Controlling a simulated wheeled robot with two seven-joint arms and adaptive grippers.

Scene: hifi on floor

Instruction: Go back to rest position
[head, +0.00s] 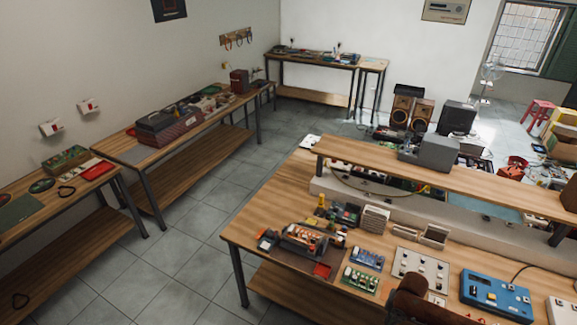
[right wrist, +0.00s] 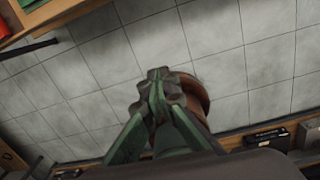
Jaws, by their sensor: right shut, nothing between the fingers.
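My right gripper (right wrist: 155,78) shows in the right wrist view. Its green and dark fingers are shut together with nothing between them, above grey floor tiles. A brown rounded thing (right wrist: 195,100) shows just behind the fingers; I cannot tell what it is or whether it touches them. My left gripper is not in view. In the head view neither gripper can be made out.
A wooden workbench (head: 240,232) with circuit boards and a blue device (head: 495,297) stands close at the right. Other benches (head: 120,152) line the left wall. The tiled floor (head: 185,215) between them is clear. Speakers (head: 402,110) stand at the back.

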